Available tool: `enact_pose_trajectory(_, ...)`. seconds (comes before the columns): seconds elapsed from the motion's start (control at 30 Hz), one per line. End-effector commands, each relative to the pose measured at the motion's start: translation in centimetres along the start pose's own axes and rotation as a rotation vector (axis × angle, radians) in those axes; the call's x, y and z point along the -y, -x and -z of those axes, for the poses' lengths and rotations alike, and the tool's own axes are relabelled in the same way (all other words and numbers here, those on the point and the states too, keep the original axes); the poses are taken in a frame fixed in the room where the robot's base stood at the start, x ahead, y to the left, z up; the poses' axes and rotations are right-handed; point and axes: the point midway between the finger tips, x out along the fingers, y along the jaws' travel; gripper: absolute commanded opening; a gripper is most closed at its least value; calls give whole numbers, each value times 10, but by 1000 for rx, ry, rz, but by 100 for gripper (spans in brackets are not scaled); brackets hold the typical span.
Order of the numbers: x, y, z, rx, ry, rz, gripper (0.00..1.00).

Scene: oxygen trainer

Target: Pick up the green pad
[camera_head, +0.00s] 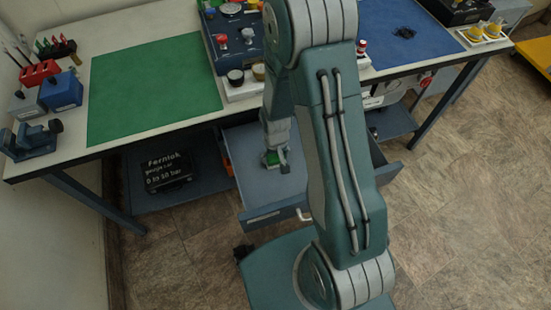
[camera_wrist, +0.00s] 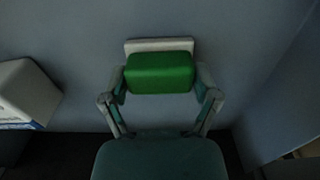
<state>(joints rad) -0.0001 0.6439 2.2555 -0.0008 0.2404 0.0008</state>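The green pad (camera_wrist: 160,73) is a small green block with a white strip along its far side. It lies in the open drawer (camera_head: 246,150) under the bench, and a bit of the green pad also shows in the head view (camera_head: 270,158). My gripper (camera_wrist: 160,82) reaches down into the drawer, with one finger on each side of the green pad. The fingers are spread about as wide as the pad and very close to its ends. I cannot tell whether they press on it. In the head view my gripper (camera_head: 276,157) is small and partly hides the pad.
A white item (camera_wrist: 25,92) lies to the left in the drawer. A drawer wall (camera_wrist: 285,100) rises on the right. The bench above holds a green mat (camera_head: 155,88), a blue device and a blue mat (camera_head: 400,35). A black case (camera_head: 167,171) stands on the lower shelf.

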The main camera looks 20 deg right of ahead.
Motion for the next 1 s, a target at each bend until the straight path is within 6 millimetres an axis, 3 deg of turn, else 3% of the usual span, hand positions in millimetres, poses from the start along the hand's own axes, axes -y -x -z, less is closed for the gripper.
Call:
enact_pose_trajectory(0.27,0,0,-1,3,0,0,32)
enact_pose_trajectory(0.47,0,10,0,1,0,0,32)
enact_pose_trajectory(0.6,0,32,0,-4,0,0,32)
enact_pose_trajectory(1.0,-42,99,-55,-1,-7,0,32)
